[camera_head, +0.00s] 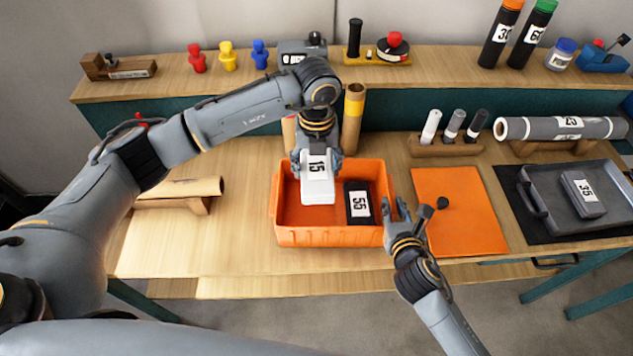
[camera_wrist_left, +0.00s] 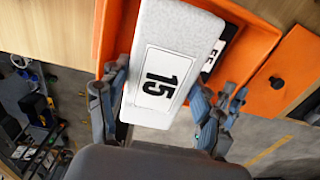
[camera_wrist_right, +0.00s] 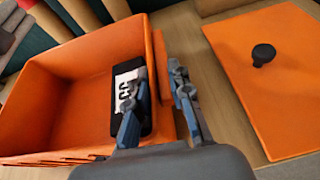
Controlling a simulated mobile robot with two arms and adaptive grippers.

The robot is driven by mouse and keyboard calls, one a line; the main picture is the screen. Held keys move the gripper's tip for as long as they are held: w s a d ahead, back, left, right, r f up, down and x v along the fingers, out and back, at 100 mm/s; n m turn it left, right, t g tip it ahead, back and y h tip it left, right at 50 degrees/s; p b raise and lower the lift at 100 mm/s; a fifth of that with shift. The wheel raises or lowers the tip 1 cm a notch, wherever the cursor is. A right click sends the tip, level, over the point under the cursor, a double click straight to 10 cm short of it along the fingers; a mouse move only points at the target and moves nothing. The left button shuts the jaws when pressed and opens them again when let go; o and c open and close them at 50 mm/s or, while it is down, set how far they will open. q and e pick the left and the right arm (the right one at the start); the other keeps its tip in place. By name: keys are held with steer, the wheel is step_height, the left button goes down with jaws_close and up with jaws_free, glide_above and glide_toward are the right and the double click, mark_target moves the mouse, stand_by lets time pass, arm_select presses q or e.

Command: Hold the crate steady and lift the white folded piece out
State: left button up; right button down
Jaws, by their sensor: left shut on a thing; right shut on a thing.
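The white folded piece (camera_head: 317,190), labelled 15, is in my left gripper (camera_head: 317,160) above the left part of the orange crate (camera_head: 330,237). In the left wrist view the white piece (camera_wrist_left: 170,60) sits between both fingers. My right gripper (camera_head: 393,215) is shut on the crate's right wall; in the right wrist view the fingers (camera_wrist_right: 157,90) straddle the wall of the crate (camera_wrist_right: 40,95). A black folded piece (camera_head: 358,203) labelled 55 lies in the crate's right part. I cannot tell whether the white piece's lower end touches the crate floor.
An orange board (camera_head: 455,205) with a black knob lies right of the crate. A grey tray (camera_head: 590,200) holds a block labelled 35. A cardboard tube (camera_head: 353,118) stands behind the crate. A tan roll (camera_head: 180,190) lies on the left. Bare table lies left of the crate.

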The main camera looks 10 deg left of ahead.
arm_select(q)
steer(key=shift+r, duration=1.05)
arm_select(e)
steer(key=c, duration=1.1)
jaws_free()
steer(key=v, duration=1.2)
